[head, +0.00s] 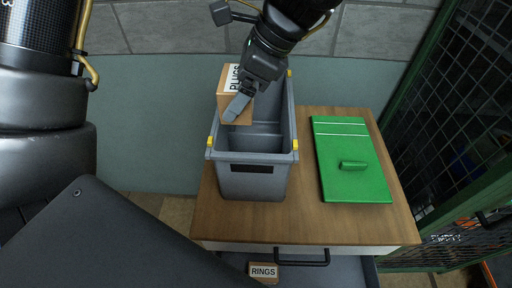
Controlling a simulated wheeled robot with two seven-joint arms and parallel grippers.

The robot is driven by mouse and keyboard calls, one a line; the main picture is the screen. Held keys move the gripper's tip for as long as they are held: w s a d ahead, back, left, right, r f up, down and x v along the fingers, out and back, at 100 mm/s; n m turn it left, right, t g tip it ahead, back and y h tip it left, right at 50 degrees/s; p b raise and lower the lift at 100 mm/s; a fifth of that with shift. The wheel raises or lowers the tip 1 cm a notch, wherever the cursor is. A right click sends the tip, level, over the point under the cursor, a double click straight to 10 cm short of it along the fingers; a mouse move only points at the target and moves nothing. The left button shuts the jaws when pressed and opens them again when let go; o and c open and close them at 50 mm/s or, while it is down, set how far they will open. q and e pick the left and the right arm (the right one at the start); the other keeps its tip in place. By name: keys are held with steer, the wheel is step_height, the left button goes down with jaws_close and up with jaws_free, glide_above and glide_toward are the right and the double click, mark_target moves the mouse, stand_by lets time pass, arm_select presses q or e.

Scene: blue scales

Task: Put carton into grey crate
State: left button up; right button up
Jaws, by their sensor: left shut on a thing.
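The carton (230,80) is a small brown box with a white label reading "PLUGS". It is at the left side of the grey crate (252,178), over or near its left wall; I cannot tell how high it is. My left gripper (240,105) is shut on the carton, and its finger covers part of the label side. The crate is open at the top, with yellow clips at its corners, and its visible inside looks empty. The far part of the crate is hidden behind my arm. My right gripper is not in view.
The crate stands on a wooden cabinet top (310,220). A green lid-like board with a handle (352,180) lies to its right. A box labelled "RINGS" (264,272) is below, by the drawer handle (302,262). Green mesh fencing (450,120) bounds the right side.

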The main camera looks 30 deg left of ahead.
arm_select(q)
steer(key=f, duration=0.3)
steer(key=shift+s+f, duration=0.4)
step_height(320, 180, down, 15)
steer(key=w, duration=0.1)
steer(key=o, duration=1)
steer(key=shift+w, duration=0.1)
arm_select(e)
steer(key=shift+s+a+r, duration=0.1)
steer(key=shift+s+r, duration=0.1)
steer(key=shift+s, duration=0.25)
